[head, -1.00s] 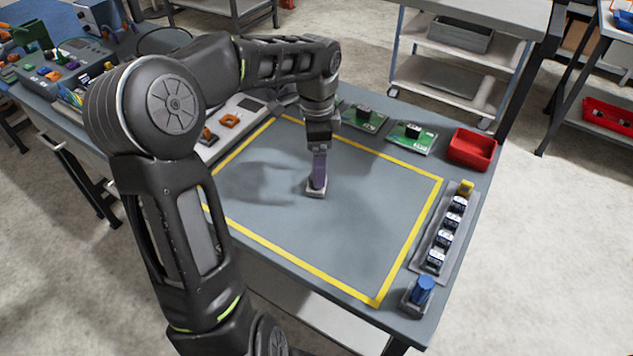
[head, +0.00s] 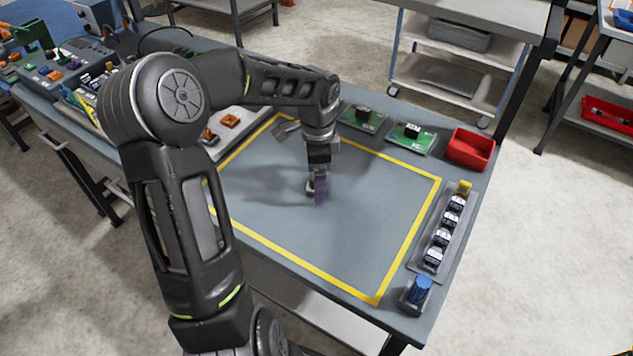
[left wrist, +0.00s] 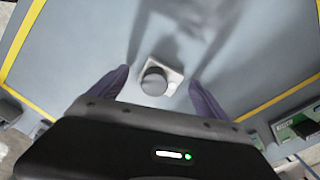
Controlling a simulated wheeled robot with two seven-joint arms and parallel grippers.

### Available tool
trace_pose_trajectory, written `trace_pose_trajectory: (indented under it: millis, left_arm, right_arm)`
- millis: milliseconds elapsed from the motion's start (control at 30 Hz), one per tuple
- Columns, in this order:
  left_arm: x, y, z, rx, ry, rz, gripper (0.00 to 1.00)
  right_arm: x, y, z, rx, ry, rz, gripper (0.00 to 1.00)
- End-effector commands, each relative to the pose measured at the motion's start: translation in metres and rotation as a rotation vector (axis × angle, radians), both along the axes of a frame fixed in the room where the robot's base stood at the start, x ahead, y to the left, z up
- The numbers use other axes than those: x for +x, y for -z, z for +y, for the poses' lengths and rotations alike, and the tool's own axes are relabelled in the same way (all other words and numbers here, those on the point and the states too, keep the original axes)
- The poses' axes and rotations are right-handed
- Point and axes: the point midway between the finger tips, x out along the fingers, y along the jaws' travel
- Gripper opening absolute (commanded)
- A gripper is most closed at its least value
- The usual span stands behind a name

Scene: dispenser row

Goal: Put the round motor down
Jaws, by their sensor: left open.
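The round motor (left wrist: 154,82), a dark round body on a pale square base, shows in the left wrist view. It appears to rest upright on the grey work surface inside the yellow outline (head: 397,249). My left gripper (left wrist: 158,79) is open, with one purple finger on each side of the motor and a clear gap on both sides. In the head view, my left gripper (head: 319,190) points down near the middle of the outlined area. The motor is mostly hidden behind the fingers there. My right gripper is not in view.
Green circuit boards (head: 411,136) and a red bin (head: 471,148) stand along the back edge. A grey rack of several small parts (head: 443,240) and a blue-topped part (head: 419,288) line the right edge. The outlined area around the motor is clear.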

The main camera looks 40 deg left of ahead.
Motion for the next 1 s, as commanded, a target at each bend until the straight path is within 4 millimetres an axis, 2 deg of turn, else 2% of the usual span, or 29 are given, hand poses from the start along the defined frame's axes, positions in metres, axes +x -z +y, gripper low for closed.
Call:
trace_pose_trajectory:
  millis: [367, 1000]
  left_arm:
    - [0.0002, -0.0004, 0.0001, 0.000, 0.000, 0.000, 0.87]
    - [0.0001, -0.0004, 0.0001, 0.000, 0.000, 0.000, 0.35]
  right_arm:
    - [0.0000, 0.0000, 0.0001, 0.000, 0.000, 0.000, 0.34]
    - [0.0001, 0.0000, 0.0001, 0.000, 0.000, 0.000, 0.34]
